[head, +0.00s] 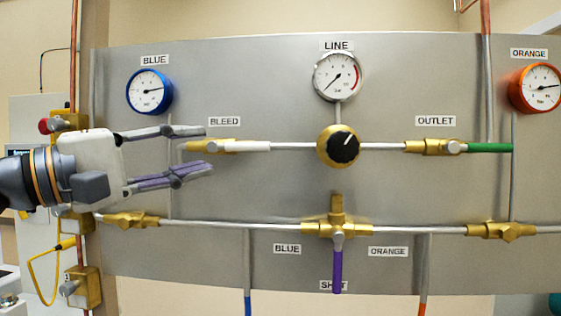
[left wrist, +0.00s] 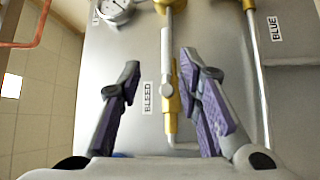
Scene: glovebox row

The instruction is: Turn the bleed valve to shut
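The bleed valve (head: 222,147) is a brass fitting under the BLEED label on the grey panel. Its white lever (head: 250,146) points right and lies in line with the horizontal pipe. My left gripper (head: 207,150) comes in from the left and is open, with one finger above and one below the valve's left end. My right gripper is not in view.
A black-and-brass regulator knob (head: 338,147) sits right of the lever. The outlet valve (head: 433,147) has a green lever. Below, a selector valve has a purple lever (head: 337,266) pointing down to SHUT. Gauges line the panel top (head: 240,60). A lower pipe (head: 220,225) runs beneath the gripper.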

